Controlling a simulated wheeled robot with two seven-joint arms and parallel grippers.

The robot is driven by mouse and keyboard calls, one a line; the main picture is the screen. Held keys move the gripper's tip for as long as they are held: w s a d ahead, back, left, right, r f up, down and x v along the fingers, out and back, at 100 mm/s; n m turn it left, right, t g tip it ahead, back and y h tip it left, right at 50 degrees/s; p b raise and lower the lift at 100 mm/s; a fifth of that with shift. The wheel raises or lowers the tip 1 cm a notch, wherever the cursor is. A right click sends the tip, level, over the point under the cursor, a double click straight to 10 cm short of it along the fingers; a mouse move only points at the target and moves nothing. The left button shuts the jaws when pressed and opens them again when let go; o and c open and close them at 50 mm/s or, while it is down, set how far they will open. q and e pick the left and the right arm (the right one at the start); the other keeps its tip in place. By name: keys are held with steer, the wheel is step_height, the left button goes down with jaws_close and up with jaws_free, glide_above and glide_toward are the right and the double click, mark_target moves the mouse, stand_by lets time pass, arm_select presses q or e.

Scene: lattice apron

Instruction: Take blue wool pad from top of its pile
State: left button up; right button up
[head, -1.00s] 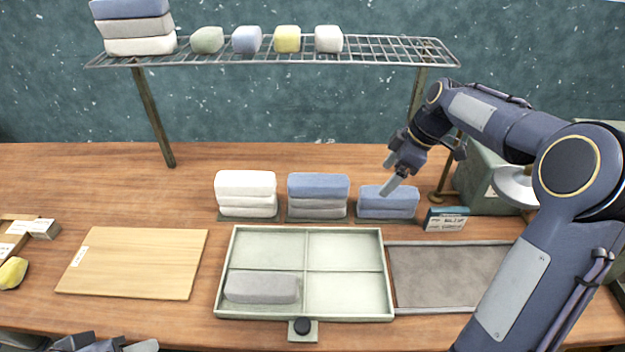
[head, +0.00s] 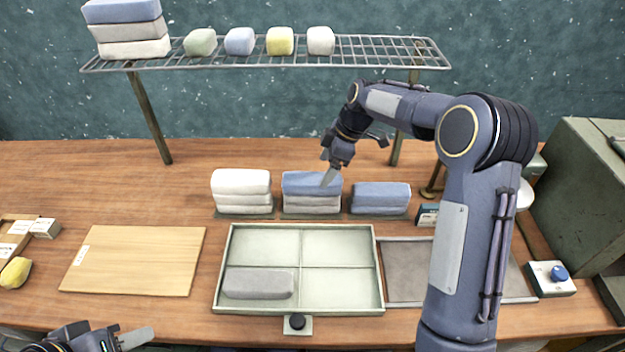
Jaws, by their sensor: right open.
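Three short piles stand in a row behind the tray. The middle pile has a blue wool pad (head: 303,183) on top of grey pads (head: 312,204). The right pile (head: 380,197) shows blue, and the left pile has a white pad (head: 240,181) on top. My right gripper (head: 327,172) is open, pointing down at the right part of the middle pile's blue pad; I cannot tell whether it touches. It hides a small part of that pad. My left gripper (head: 135,338) is low at the bottom left, away from the piles; its jaw state is unclear.
A pale green four-part tray (head: 378,262) holds a grey pad (head: 258,284) in its front left compartment. A wooden board (head: 135,260) lies left. A wire rack (head: 370,55) with pads stands above the piles. A grey mat (head: 404,270) lies right of the tray.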

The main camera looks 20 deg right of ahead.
mark_target(318, 178)
steer(key=shift+p+x, duration=0.55)
steer(key=shift+x, duration=1.95)
steer(key=c, duration=1.1)
steer(key=shift+o, duration=0.2)
